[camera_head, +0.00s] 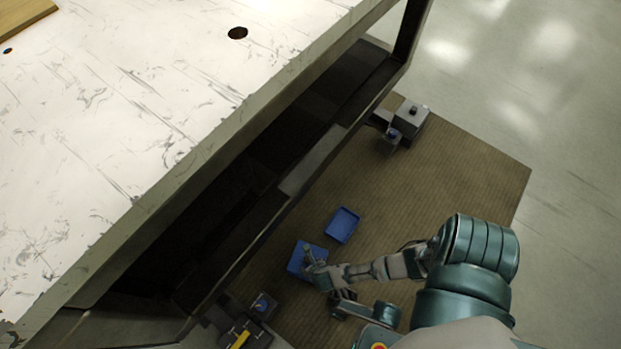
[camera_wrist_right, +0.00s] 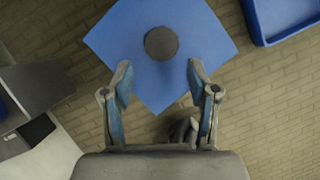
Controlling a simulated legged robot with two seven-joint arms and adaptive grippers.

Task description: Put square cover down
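The square cover (camera_head: 296,263) is flat and blue, with a dark round knob on top. It shows in the head view at the lower middle, over the brown mat. In the right wrist view the cover (camera_wrist_right: 120,35) fills the upper middle, with its knob (camera_wrist_right: 161,43) just beyond my fingertips. My right gripper (camera_head: 311,258) is at the cover in the head view. In the wrist view my right gripper (camera_wrist_right: 160,76) has its fingers apart, on either side below the knob, with nothing between them. I cannot tell whether the cover touches the mat. My left gripper is not in view.
An open blue tray (camera_head: 342,226) lies on the brown mat (camera_head: 460,165) beside the cover. A large scratched white table (camera_head: 130,120) fills the left. Grey boxes stand at the mat's far end (camera_head: 411,118) and at the bottom (camera_head: 252,331). The mat's right part is clear.

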